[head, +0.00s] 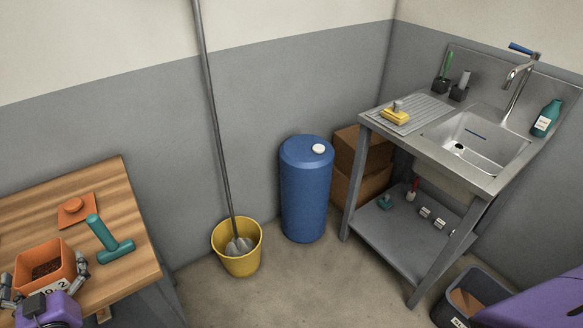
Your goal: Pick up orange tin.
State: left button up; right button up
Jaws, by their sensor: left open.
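The orange tin (62,253) stands open at the top on the wooden table at the lower left, with dark brown contents and a white label with dark characters on its front. My left gripper (45,274) is open, with one finger on each side of the tin. I cannot tell whether the fingers touch it. The purple gripper body hides the tin's lower front. My right gripper is not in view.
A yellow bucket with a mop (237,262) and a blue barrel (305,195) stand on the floor. A metal sink (490,150) is at the right. A dark bin (445,315) sits lower right.

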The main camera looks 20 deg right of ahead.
pick_arm(q)
jog(key=c, duration=1.4)
